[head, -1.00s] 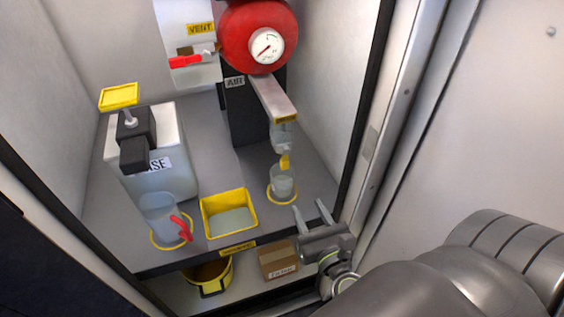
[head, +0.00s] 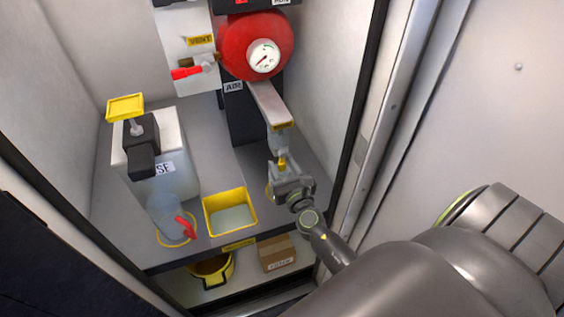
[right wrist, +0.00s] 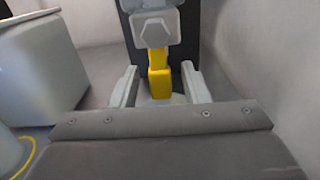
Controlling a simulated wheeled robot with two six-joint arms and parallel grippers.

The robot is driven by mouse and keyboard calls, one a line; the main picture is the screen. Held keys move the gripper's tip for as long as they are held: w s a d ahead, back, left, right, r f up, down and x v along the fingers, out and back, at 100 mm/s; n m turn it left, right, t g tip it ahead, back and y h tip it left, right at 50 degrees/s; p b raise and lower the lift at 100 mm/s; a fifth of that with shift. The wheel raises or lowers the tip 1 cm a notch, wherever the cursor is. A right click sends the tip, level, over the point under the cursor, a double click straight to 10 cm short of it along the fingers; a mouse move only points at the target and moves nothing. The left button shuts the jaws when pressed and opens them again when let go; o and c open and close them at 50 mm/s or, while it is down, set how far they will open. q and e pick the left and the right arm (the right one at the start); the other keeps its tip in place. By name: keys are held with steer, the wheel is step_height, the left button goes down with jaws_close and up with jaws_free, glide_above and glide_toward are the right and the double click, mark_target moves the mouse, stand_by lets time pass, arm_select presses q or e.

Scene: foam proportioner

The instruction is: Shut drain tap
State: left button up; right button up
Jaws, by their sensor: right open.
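The yellow drain tap (head: 282,161) hangs below a clear bowl (head: 278,139) at the end of the grey arm under the red tank. In the right wrist view the tap (right wrist: 158,72) points down, in line with the gap between my fingers. My right gripper (head: 284,173) is open at the tap, with one finger to each side of it in the picture. I cannot tell how deep the tap sits between the fingers, and no contact shows. The cup under the tap is mostly hidden behind my gripper. My left gripper is not in view.
A yellow-rimmed tray (head: 230,212) stands left of my gripper. A white container (head: 165,165) and a clear jug with a red handle (head: 186,227) stand farther left. The red tank (head: 255,48) is above. The cabinet's right wall (head: 325,85) is close on the right.

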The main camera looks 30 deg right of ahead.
steer(key=shift+w+d, duration=0.1)
steer(key=shift+w, duration=0.3)
jaws_close()
